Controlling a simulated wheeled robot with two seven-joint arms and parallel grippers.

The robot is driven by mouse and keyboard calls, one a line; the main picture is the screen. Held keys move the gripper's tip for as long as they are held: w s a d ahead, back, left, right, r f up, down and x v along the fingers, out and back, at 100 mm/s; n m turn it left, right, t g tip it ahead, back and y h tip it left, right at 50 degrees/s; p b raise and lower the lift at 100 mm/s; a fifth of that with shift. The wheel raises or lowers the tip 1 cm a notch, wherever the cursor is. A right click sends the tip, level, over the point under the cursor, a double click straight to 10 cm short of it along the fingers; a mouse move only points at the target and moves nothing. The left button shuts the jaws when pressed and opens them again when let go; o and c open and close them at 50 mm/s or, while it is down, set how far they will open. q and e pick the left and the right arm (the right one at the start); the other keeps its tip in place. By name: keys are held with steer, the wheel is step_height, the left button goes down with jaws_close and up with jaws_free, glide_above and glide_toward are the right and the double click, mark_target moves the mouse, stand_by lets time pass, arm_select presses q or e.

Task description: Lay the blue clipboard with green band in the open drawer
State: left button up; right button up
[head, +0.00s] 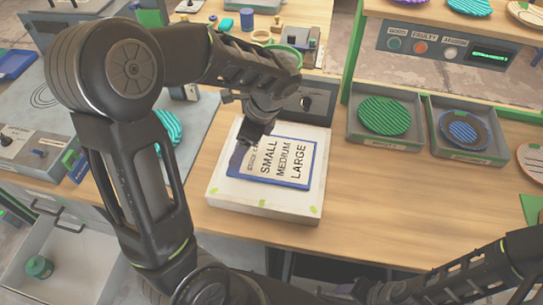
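A blue item with a green strip (74,162), which looks like the blue clipboard with green band, stands at the left by the grey machine, mostly hidden behind my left arm. An open pale drawer (75,262) is at the lower left, with a small green cylinder (39,267) inside. My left gripper (242,152) is over the left edge of a blue-framed sign (288,178) reading small, medium, large; its finger opening is unclear. My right gripper (365,290) is low at the bottom right, its fingers too dark to read.
The sign lies on a white block (265,207) on the wooden table (400,205). Grey trays hold a green plate (384,115) and a blue-brown plate (463,130). A button panel (435,47) stands behind.

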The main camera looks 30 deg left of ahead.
arm_select(q)
jaws_close()
stand_by(0.9)
steer(key=shift+r, duration=0.1)
step_height(320, 180, up, 10)
stand_by(0.4)
stand_by(0.5)
